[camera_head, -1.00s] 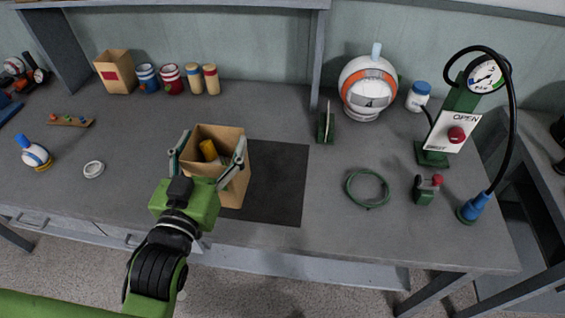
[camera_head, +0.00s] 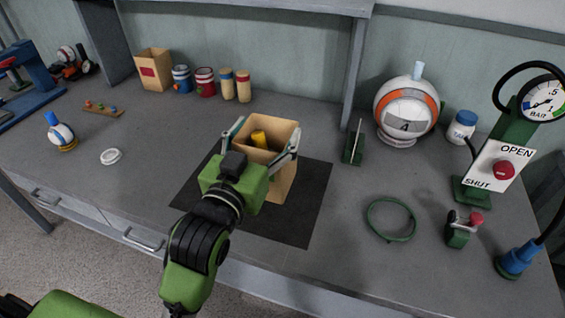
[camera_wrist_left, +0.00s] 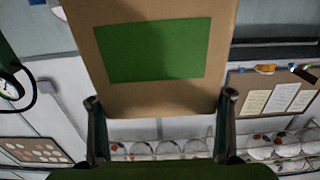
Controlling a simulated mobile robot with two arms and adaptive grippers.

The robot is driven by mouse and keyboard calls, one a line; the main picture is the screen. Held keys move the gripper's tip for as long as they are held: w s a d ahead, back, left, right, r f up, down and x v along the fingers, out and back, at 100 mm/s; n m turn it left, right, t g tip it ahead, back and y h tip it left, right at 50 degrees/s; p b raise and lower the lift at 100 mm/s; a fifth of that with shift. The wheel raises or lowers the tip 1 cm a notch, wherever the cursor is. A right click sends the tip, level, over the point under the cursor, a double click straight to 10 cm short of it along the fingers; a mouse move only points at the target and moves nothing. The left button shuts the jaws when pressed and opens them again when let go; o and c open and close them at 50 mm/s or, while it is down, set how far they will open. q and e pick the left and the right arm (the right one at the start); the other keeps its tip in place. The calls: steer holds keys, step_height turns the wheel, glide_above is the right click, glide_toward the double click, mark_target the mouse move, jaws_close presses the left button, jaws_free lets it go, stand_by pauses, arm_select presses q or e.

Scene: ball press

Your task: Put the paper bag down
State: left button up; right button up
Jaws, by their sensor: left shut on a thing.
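The paper bag (camera_head: 279,184) is brown, open at the top and upright, with a yellow cylinder (camera_head: 259,138) inside. It is over the dark mat (camera_head: 312,205) on the workbench; I cannot tell whether its bottom touches the mat. My left gripper (camera_head: 262,145) is shut on the bag, one finger on each side. In the left wrist view the bag (camera_wrist_left: 205,95) with a green rectangle fills the space between the fingers (camera_wrist_left: 160,115). My right gripper is not in view.
Another paper bag (camera_head: 154,70) and several cans stand at the back left. A green ring (camera_head: 391,220), a small green holder (camera_head: 353,148), a white-orange ball (camera_head: 406,106) and a gauge stand (camera_head: 500,165) are to the right. The mat's right part is bare.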

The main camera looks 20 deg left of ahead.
mark_target(280, 142)
arm_select(q)
steer(key=w+f, duration=0.3)
steer(key=w+d+f, duration=0.1)
steer(key=w+f, duration=0.2)
steer(key=shift+w+d+f, duration=0.1)
steer(key=shift+d, duration=0.05)
steer(key=f, duration=0.3)
steer(key=shift+w+d+f, duration=0.1)
steer(key=shift+w+f, duration=0.1)
steer(key=shift+f, duration=0.1)
steer(key=shift+f+b, duration=0.1)
steer(key=shift+b, duration=0.25)
steer(key=o, duration=1.4)
steer(key=shift+c, duration=0.2)
